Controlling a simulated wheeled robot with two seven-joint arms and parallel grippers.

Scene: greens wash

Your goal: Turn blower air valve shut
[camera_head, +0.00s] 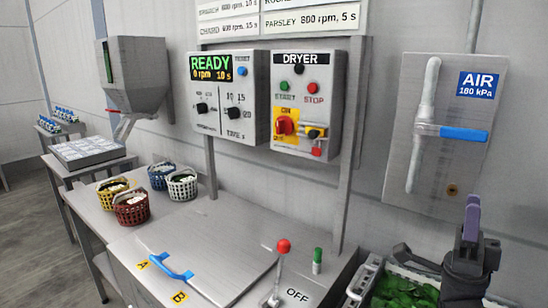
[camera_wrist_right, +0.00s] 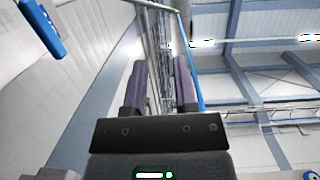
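The air valve has a blue handle (camera_head: 464,134) that lies level, pointing right from a vertical pale pipe (camera_head: 423,125) on a grey wall panel. A blue "AIR 180 kPa" sign (camera_head: 479,85) is above the handle. My right gripper (camera_head: 472,205) is below the handle, pointing up and apart from it. In the right wrist view, its two purple fingers (camera_wrist_right: 160,65) stand apart with nothing between them. A blue bar, likely the valve handle, shows at the upper left of that view (camera_wrist_right: 42,28). My left gripper is not in view.
A dryer control box (camera_head: 305,100) and a speed panel (camera_head: 228,95) hang left of the valve. A steel lid with a blue handle (camera_head: 170,268) and a red-knobbed lever (camera_head: 282,250) are in front. Leafy greens (camera_head: 400,292) lie below my right gripper. Several baskets stand at left.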

